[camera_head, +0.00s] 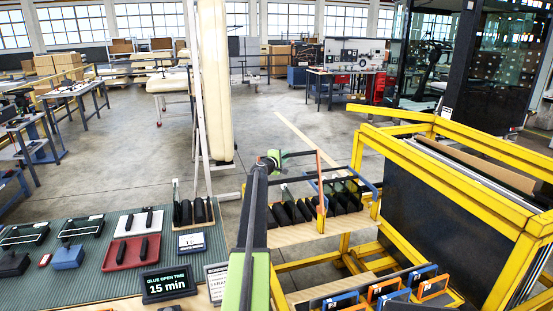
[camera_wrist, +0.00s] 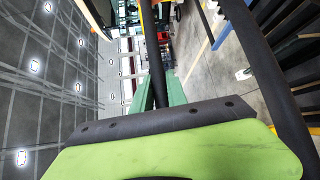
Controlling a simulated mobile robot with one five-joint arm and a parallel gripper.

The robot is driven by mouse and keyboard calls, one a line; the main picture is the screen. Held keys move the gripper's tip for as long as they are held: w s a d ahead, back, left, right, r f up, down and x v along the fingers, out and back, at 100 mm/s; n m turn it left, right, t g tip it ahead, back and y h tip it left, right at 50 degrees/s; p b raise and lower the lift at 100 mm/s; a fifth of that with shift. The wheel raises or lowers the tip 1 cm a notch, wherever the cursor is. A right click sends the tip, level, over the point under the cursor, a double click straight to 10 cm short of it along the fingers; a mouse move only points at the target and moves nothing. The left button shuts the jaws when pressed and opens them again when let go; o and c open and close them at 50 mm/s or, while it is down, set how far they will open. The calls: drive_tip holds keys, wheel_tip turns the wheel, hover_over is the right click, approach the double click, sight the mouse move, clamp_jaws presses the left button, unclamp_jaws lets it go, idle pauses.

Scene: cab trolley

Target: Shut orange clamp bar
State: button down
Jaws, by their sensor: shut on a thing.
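The orange clamp bar (camera_head: 320,195) stands upright at the front of a rack of dark parts on the yellow trolley. A thin bar runs from its top leftward to my gripper (camera_head: 272,160), whose green fingers are shut at that end. In the wrist view my gripper (camera_wrist: 160,92) has its green fingers closed around a dark bar, which looks like the grip of the clamp bar. The exact contact is partly hidden by my wrist. A blue bar frames the rack's right side.
The yellow trolley frame (camera_head: 455,175) with a dark panel stands at the right. Smaller orange clamps (camera_head: 433,287) and blue ones sit low in front. A green-matted bench (camera_head: 95,250) with trays and a "15 min" sign (camera_head: 168,284) is at the left. Open floor lies beyond.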

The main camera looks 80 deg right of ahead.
drive_tip(key=shift+s+d, duration=0.1)
drive_tip(key=shift+s, duration=0.1)
drive_tip(key=c, duration=1.3)
unclamp_jaws()
drive_tip(key=shift+w, duration=0.2)
drive_tip(key=p+v, duration=0.2)
drive_tip(key=v, duration=1.5)
drive_tip(key=shift+w+a+r, duration=0.1)
drive_tip(key=shift+a, duration=0.1)
drive_tip(key=shift+c, duration=0.3)
